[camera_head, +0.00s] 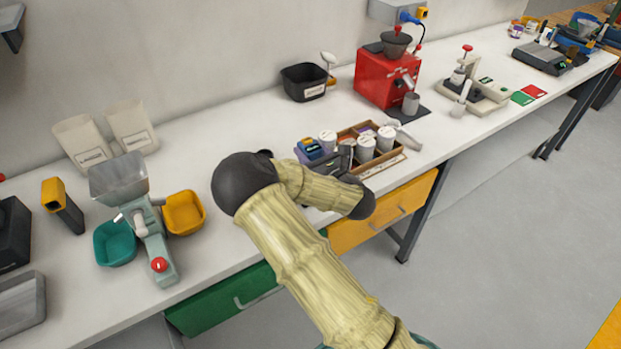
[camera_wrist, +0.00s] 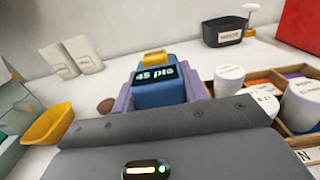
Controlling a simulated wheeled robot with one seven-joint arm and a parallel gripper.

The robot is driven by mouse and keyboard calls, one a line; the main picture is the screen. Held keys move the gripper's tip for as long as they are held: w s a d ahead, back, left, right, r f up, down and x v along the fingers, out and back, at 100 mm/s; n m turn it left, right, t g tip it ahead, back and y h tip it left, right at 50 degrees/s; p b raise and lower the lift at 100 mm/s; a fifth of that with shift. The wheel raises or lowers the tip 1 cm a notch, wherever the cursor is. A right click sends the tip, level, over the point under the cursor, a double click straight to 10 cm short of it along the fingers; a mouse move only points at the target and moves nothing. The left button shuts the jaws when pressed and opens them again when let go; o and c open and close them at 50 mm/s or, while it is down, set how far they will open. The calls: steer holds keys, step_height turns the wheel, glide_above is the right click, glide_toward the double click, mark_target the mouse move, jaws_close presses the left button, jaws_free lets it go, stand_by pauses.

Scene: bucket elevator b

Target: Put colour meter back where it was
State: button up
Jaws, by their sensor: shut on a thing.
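The colour meter (camera_head: 310,146) is a small blue device with a yellow top. In the wrist view the meter (camera_wrist: 160,85) shows a lit display reading "45 pts". A purple cradle (camera_wrist: 125,98) surrounds its lower part; whether it is fully seated I cannot tell. My gripper (camera_head: 328,160) is at the meter and shut on it. My own dark gripper body hides the fingertips and the meter's lower end in the wrist view.
A wooden tray (camera_head: 400,156) with white-lidded jars stands right beside the cradle. A black bin (camera_head: 303,84) and a red grinder (camera_head: 383,78) stand behind. A yellow bowl (camera_head: 184,212) and a teal bowl (camera_head: 115,243) are at left. Bench behind the cradle is clear.

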steer(key=shift+w, duration=0.3)
steer(key=shift+s, duration=0.35)
steer(key=shift+s+a+f, duration=0.1)
steer(key=shift+s+f, duration=0.05)
step_height(320, 180, down, 6)
steer(key=shift+r+p, duration=0.1)
steer(key=shift+p, duration=0.25)
steer(key=shift+f, duration=1.85)
steer(key=shift+f, duration=0.1)
steer(key=shift+f, duration=0.1)
steer(key=o, duration=1.4)
